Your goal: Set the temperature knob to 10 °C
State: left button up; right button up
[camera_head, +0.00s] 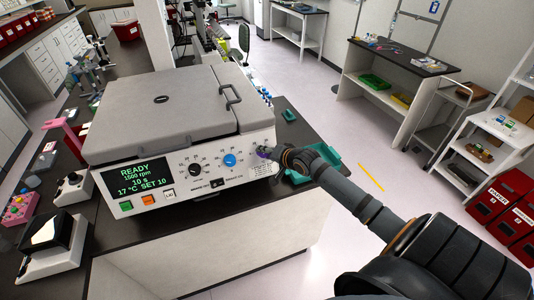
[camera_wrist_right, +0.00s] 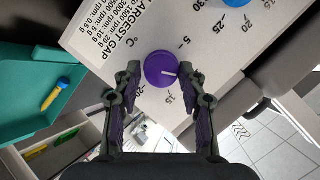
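The cell processor (camera_head: 175,150) is a light grey machine with a closed lid. Its green display (camera_head: 137,178) reads READY, 1500 rpm, 10 s, 17 °C, SET 10. The purple temperature knob (camera_wrist_right: 160,69) sits at the right end of the front panel, mostly covered by my right gripper in the head view. Its white pointer line points right in the wrist view, between the 5 and 15 marks; the mark there is hidden by a finger. My right gripper (camera_wrist_right: 160,72) is open, its fingers on either side of the knob with small gaps. My left gripper is not in view.
A blue knob (camera_head: 229,160) and a black knob (camera_head: 195,169) are left of the purple one on the panel. A teal tray (camera_wrist_right: 40,75) holding a yellow-and-blue tube lies beside the machine. The floor right of the bench is mostly clear.

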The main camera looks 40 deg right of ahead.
jog(key=shift+o, duration=1.3)
notch_tip(320, 180, up, 10)
jog(key=shift+w, duration=0.1)
